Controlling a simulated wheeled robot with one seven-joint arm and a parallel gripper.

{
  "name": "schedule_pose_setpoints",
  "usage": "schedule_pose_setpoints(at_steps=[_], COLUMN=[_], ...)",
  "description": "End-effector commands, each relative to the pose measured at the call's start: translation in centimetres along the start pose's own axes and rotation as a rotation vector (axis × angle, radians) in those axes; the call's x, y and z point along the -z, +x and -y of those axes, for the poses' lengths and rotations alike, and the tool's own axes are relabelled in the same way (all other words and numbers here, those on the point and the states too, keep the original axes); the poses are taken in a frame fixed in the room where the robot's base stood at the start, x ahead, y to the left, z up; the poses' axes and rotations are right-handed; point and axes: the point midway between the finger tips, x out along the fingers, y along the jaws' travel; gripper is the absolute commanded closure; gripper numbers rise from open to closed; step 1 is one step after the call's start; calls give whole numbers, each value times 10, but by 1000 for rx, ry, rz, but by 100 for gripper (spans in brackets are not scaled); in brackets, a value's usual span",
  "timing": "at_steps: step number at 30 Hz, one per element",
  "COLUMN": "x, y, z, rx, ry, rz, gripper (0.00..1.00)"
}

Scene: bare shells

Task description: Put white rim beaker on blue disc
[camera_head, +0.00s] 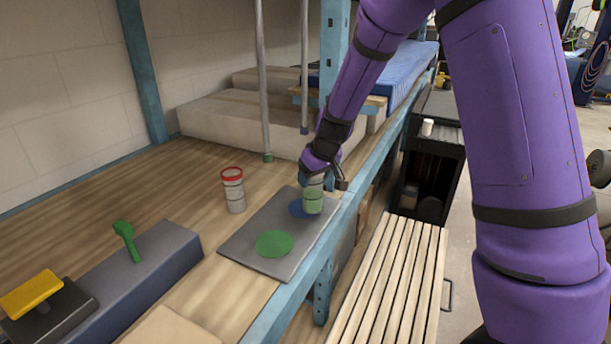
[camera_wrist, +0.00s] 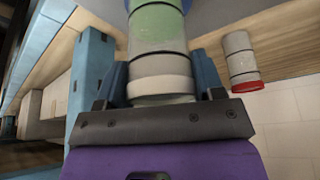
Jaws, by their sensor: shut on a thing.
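My gripper (camera_head: 321,179) is shut on a beaker (camera_head: 313,203) with a green lower part. In the wrist view the beaker (camera_wrist: 158,40) shows green and grey bands and a pale white band (camera_wrist: 161,86) near the jaws. The beaker looks upright in the head view. Its base overlaps the right part of the blue disc (camera_head: 296,209), which lies on a dark grey mat (camera_head: 249,256). I cannot tell whether the base touches the disc or hangs just above it. The beaker hides part of the disc.
A red-rimmed grey beaker (camera_head: 235,194) stands left of the mat; it also shows in the wrist view (camera_wrist: 242,62). A green disc (camera_head: 274,244) lies at the mat's front. Thin poles (camera_head: 263,80) rise behind. A blue shelf edge (camera_head: 340,225) runs along the right.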

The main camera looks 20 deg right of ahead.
Motion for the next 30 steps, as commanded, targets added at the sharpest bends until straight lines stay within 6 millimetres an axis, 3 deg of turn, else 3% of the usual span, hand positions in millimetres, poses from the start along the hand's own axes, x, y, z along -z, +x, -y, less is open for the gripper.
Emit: schedule_pose_setpoints(at_steps=[5, 11, 15, 27, 28, 30], x=[9, 36, 28, 26, 27, 27], y=[4, 15, 28, 32, 32, 31], z=[0, 1, 0, 0, 0, 0], rx=[-1, -1, 0, -1, -1, -1], ry=[0, -2, 3, 2, 1, 1], rz=[0, -1, 1, 0, 0, 0], gripper=[75, 75, 75, 75, 31, 15])
